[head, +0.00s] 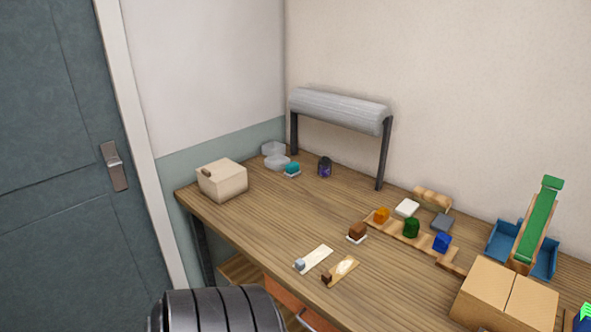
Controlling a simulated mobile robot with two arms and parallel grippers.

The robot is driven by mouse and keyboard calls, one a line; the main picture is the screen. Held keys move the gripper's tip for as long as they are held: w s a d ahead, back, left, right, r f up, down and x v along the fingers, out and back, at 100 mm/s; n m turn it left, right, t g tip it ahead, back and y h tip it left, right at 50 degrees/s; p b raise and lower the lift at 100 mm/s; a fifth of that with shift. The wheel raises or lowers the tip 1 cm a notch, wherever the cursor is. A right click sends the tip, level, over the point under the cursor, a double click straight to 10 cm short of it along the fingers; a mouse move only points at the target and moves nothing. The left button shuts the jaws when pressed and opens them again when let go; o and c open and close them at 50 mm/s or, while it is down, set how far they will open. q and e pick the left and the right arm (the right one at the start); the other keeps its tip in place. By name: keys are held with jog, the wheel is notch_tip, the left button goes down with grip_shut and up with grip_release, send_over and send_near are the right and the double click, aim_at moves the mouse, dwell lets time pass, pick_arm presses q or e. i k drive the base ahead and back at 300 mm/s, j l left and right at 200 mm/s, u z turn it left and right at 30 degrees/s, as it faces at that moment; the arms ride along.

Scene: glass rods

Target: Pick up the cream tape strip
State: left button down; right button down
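A cream strip (317,256) lies flat near the front edge of the wooden table, with a small grey-blue block (300,265) at its near left end. Just right of it lies a tan strip (337,277) with a pale patch and a small dark brown block (326,278) at its end. The two strips lie side by side. I take the paler one as the cream tape strip. Neither of my grippers shows in the head view.
A cream box (222,180) stands at the left, clear dishes (273,150) behind it. A grey roll on a stand (340,110) is at the back. Coloured blocks on a wooden rack (398,233) and a cardboard box (500,295) are right. The table's left middle is clear.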

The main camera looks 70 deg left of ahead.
aim_at(314, 257)
jog(key=u, duration=1.95)
jog(key=i+l+u, duration=0.25)
jog(key=l+u, duration=0.25)
jog(key=i+l+u, duration=0.1)
jog(key=l+u, duration=0.15)
jog(key=l, duration=0.15)
